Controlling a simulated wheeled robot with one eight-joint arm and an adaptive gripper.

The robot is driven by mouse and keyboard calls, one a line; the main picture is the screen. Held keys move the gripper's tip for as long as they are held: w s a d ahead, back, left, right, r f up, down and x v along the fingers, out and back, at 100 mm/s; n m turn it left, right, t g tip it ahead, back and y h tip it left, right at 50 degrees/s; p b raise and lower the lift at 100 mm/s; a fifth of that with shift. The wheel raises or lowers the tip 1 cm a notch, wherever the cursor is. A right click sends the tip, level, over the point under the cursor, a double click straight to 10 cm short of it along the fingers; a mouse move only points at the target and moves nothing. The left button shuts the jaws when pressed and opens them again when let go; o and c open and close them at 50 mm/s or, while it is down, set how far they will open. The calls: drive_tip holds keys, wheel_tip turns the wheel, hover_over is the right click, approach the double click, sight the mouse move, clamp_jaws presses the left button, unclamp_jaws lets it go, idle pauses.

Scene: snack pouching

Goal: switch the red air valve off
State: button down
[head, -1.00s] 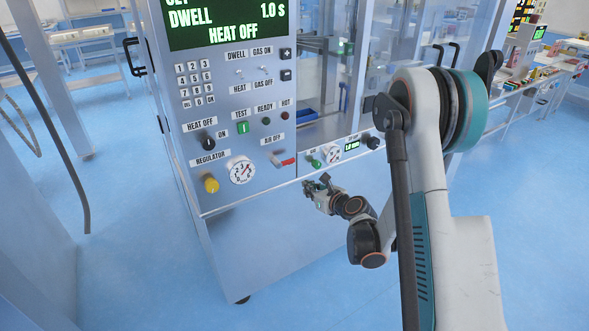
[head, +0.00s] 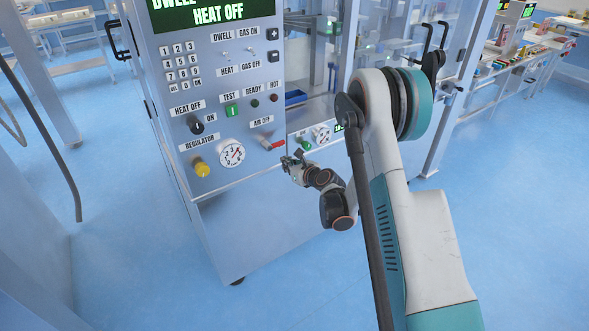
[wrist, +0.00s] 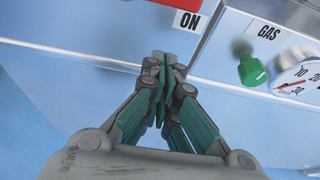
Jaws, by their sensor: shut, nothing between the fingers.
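The red air valve (head: 278,145) is on the lower right of the machine's front panel, below the AIR OFF label (head: 262,121). Its red lever points to the right. In the wrist view a red part of the lever (wrist: 170,4) shows at the top edge, just above the ON label (wrist: 188,21); the rest of the valve is out of that view. My gripper (head: 289,160) is just below and right of the lever, apart from it as far as I can tell. Its fingers (wrist: 171,62) are shut with nothing between them.
The regulator's yellow knob (head: 201,168) and a round gauge (head: 232,153) are left of the valve. A green gas knob (wrist: 252,71) and a second gauge (wrist: 298,76) sit to the right. Blue floor below the panel is free.

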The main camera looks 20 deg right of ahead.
drive_tip(key=shift+w+a+r+b, duration=0.1)
drive_tip(key=shift+w+r+b, duration=0.15)
drive_tip(key=shift+r, duration=0.35)
drive_tip(key=shift+w+a+r+b, duration=0.1)
drive_tip(key=shift+w+r+b, duration=0.1)
drive_tip(key=shift+r, duration=0.35)
drive_tip(key=shift+w+a+r+b, duration=0.1)
drive_tip(key=shift+w+r+b, duration=0.15)
drive_tip(key=shift+r, duration=0.35)
